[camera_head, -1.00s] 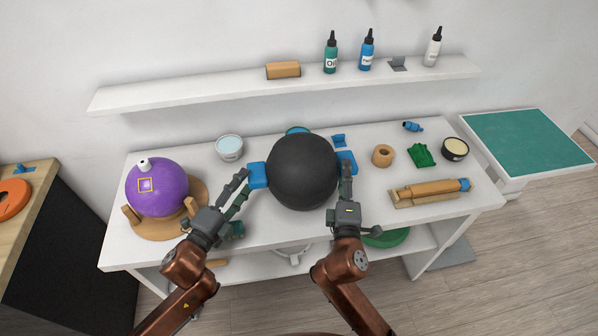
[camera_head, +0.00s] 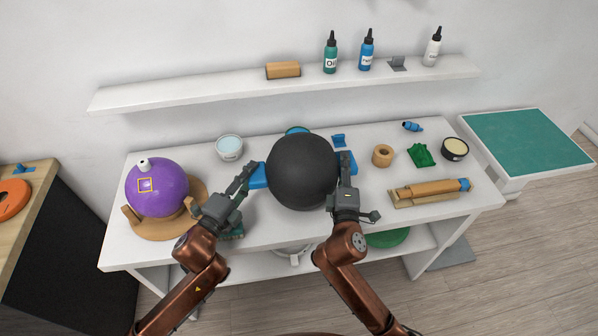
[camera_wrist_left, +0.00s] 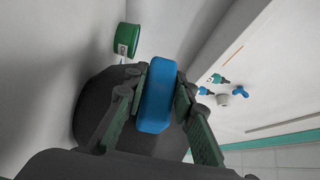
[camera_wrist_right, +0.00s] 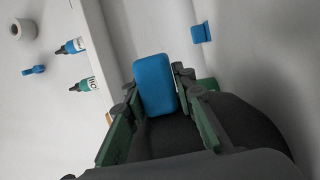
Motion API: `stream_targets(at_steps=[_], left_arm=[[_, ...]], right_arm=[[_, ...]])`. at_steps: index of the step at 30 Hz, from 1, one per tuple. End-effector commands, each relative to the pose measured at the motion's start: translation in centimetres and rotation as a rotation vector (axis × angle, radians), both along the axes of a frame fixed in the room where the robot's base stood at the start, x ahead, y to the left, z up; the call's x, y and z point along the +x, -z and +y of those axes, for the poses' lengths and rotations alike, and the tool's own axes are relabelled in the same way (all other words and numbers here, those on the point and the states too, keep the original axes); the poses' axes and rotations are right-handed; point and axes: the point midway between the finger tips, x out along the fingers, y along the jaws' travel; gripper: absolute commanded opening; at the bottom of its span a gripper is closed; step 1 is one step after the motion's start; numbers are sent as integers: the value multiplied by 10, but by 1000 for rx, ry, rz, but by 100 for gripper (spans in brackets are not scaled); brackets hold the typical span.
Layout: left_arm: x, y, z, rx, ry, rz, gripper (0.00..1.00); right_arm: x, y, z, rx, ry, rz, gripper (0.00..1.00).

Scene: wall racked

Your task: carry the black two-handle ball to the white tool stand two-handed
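The black ball (camera_head: 302,171) with two blue handles sits near the middle of the white workbench. My left gripper (camera_head: 247,178) has its fingers on either side of the left blue handle (camera_wrist_left: 157,98), at the ball's left. My right gripper (camera_head: 345,172) has its fingers either side of the right blue handle (camera_wrist_right: 155,85). Both look spread open, with the handles between the fingertips; whether the pads touch is hard to tell. A purple ball (camera_head: 157,188) rests on a round wooden stand (camera_head: 160,229) at the left. I cannot make out a white tool stand.
A wall shelf (camera_head: 200,92) above the bench carries bottles and a wooden block (camera_head: 283,70). A tub (camera_head: 229,147) stands behind left. A wooden ring (camera_head: 382,155), a green piece (camera_head: 422,155), a tin (camera_head: 455,149) and a wooden roller (camera_head: 428,192) lie right. A green-topped table (camera_head: 525,140) stands beyond.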

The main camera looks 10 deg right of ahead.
Motion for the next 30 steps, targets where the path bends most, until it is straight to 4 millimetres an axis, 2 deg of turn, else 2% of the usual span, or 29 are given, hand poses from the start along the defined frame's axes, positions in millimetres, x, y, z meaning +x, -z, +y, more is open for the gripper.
stream_targets(at_steps=[10,29,30], left_arm=[[0,0,0,1,0,1,0],[0,1,-1,1,1,1,0],[-1,-5,-1,-3,4,-10,0]], right_arm=[[0,0,0,0,0,1,0],[0,1,-1,0,1,2,0],[-1,-4,0,-1,0,-9,0]])
